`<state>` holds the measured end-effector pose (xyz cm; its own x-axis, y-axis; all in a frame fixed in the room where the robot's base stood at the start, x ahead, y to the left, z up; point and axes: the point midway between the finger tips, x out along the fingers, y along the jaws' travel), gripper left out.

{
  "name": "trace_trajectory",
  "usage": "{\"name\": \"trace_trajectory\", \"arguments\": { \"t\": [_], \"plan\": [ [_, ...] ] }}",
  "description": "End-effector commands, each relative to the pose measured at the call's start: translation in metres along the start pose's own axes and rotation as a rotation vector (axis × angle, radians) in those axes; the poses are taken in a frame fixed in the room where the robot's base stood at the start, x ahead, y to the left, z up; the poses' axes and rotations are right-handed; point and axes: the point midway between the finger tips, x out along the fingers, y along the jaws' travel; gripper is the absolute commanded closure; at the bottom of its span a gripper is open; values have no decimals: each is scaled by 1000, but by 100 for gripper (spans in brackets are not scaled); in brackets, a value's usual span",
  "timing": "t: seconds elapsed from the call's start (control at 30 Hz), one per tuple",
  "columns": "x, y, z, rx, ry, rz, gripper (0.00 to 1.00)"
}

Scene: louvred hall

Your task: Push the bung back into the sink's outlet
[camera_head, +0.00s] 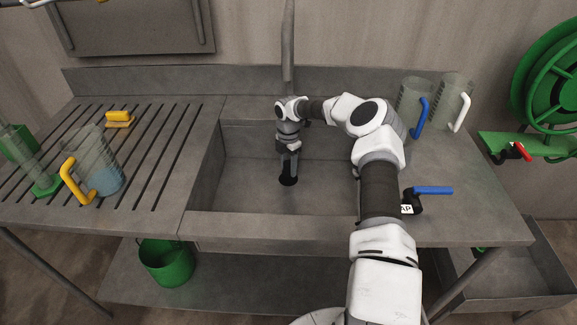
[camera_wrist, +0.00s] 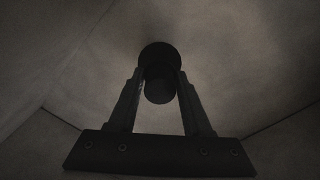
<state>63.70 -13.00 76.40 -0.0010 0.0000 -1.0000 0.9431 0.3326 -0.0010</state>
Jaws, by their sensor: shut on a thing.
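The grey sink (camera_head: 325,185) is set in the middle of the bench. My gripper (camera_head: 289,172) points down into it, low over its floor. In the wrist view my gripper (camera_wrist: 160,76) has its two fingers closed on the sides of a black bung (camera_wrist: 160,92). A dark round shape shows at and beyond the fingertips; I cannot tell how much is the bung's wider part and how much is the outlet. In the head view the dark spot under the fingers (camera_head: 288,181) lies on the sink floor. Whether the bung is seated cannot be seen.
Sink walls surround my gripper, and a tap pipe (camera_head: 288,45) stands behind it. A jug with a yellow handle (camera_head: 108,170) and a yellow block (camera_head: 119,118) are on the left drainer. Clear jugs (camera_head: 414,98) stand back right. A blue-handled valve (camera_head: 432,190) is front right.

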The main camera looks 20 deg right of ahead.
Motion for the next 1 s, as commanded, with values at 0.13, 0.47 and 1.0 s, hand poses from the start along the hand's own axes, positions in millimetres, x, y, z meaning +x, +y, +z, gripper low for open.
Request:
{"name": "trace_trajectory", "arguments": {
  "t": [0.13,0.47,1.0],
  "plan": [
    [6,0,0,0,0,1,100],
    [18,0,0,0,-2,1,100],
    [26,0,0,0,-1,1,100]
  ]
}}
